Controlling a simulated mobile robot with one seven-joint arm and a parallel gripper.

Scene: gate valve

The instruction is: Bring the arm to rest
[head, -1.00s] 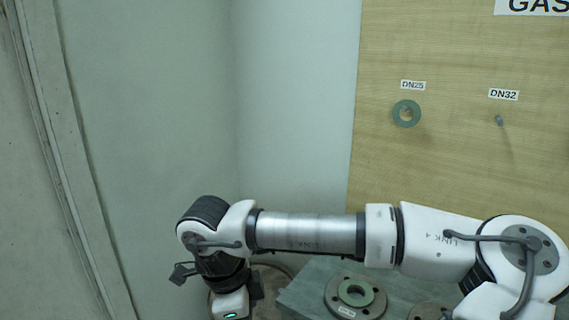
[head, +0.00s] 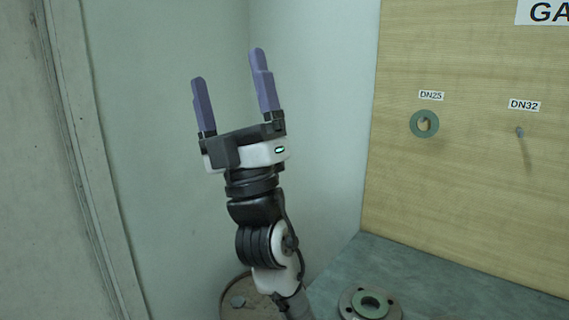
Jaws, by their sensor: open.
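My gripper (head: 228,98) is in the middle left of the head view, pointing up. Its two purple fingers are spread wide apart with nothing between them. The wrist and forearm below it rise from the bottom edge of the picture. The gripper is in front of the pale wall and touches nothing that I can see. The rest of my arm is out of the picture.
A green bench (head: 430,275) carries a flange with a green ring (head: 371,304). A round brown drum top (head: 240,300) is partly behind my arm. A wooden board (head: 460,190) holds a green gasket (head: 424,124) under DN25 and an empty peg (head: 520,132) under DN32.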

